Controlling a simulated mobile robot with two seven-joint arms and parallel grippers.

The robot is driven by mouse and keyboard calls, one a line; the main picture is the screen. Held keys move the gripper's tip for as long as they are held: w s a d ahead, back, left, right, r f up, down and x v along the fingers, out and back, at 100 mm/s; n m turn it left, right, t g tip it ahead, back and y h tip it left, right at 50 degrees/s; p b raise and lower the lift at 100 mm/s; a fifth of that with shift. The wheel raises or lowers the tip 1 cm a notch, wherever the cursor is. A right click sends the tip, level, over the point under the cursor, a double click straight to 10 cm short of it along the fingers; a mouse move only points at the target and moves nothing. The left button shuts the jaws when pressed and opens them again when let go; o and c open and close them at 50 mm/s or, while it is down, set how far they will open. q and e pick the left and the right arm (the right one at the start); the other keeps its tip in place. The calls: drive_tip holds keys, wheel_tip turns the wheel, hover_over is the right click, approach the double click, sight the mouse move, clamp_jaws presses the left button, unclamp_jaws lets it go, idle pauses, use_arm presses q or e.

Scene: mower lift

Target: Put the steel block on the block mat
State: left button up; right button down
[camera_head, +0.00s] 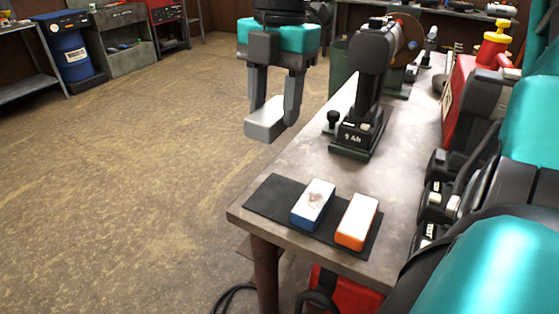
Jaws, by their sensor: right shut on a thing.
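My right gripper (273,108) hangs down in the upper middle of the view. The mat's left part is bare. My left gripper is not in view.
A dark cordless tool (369,85) stands on its 9 Ah battery on the workbench (317,161), behind the mat. Dark labelled objects (437,193) and a red container with a yellow top (492,45) are at the right. The floor at left is clear.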

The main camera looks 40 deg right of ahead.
sight(273, 195)
wheel_tip(273, 195, down, 14)
drive_tip(key=shift+r+b, duration=0.1)
drive_tip(key=shift+b, duration=0.45)
drive_tip(key=c, duration=1)
unclamp_jaws()
drive_tip(key=shift+f+b, duration=0.3)
drive_tip(key=shift+b, duration=0.05)
drive_tip(key=o, duration=0.5)
drive_tip(key=shift+r, duration=0.1)
drive_tip(key=r, duration=0.4)
drive_tip(key=d+r+p, duration=0.1)
drive_tip(key=r, duration=0.3)
drive_tip(key=r+p, duration=0.1)
drive_tip(key=r, duration=0.3)
drive_tip(key=shift+w+d+r, duration=0.1)
drive_tip(key=shift+d+r, duration=0.05)
